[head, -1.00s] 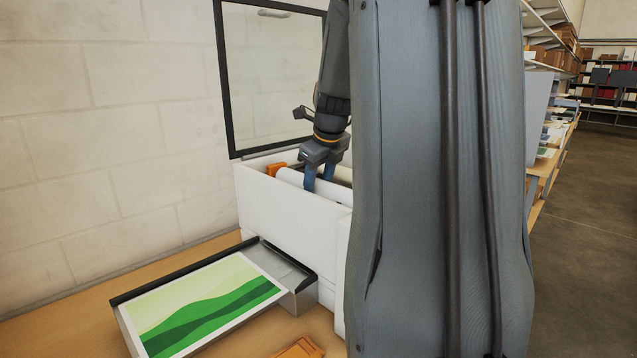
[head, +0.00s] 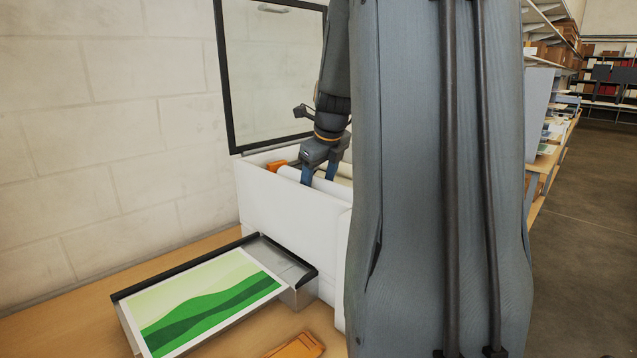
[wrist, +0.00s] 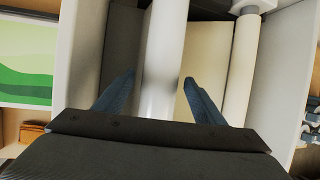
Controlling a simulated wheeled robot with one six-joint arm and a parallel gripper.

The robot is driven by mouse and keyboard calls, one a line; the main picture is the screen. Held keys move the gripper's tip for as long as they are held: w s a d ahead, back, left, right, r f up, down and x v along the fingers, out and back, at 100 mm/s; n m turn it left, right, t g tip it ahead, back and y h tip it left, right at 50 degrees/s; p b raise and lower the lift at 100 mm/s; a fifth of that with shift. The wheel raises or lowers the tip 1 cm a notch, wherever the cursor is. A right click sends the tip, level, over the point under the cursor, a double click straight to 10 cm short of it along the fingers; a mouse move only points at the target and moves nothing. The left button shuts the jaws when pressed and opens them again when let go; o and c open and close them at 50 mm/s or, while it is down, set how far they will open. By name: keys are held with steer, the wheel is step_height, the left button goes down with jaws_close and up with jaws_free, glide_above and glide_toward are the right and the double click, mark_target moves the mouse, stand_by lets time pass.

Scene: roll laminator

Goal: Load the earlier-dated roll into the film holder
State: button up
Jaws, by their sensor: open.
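The white laminator housing (head: 285,215) stands open at the top on the table. A white roll (head: 312,192) lies across inside it, and it also shows in the wrist view (wrist: 164,45). My gripper (head: 318,182) points down into the housing with its fingers apart. In the wrist view, my gripper (wrist: 158,82) has one finger on each side of the white roll; I cannot tell whether they touch it. A thinner pale roller (wrist: 241,65) lies to the right. No date can be read on any roll. My arm hides the housing's right part.
A black-framed clear panel (head: 270,75) stands up behind the housing. A tray (head: 290,268) with a green print (head: 200,305) extends at the front left. An orange object (head: 297,346) lies on the wooden table (head: 185,258). Another orange part (head: 277,165) is inside the housing.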

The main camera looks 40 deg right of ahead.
steer(key=shift+r, duration=0.3)
steer(key=b+v, duration=0.2)
steer(key=v, duration=1)
steer(key=shift+r, duration=0.1)
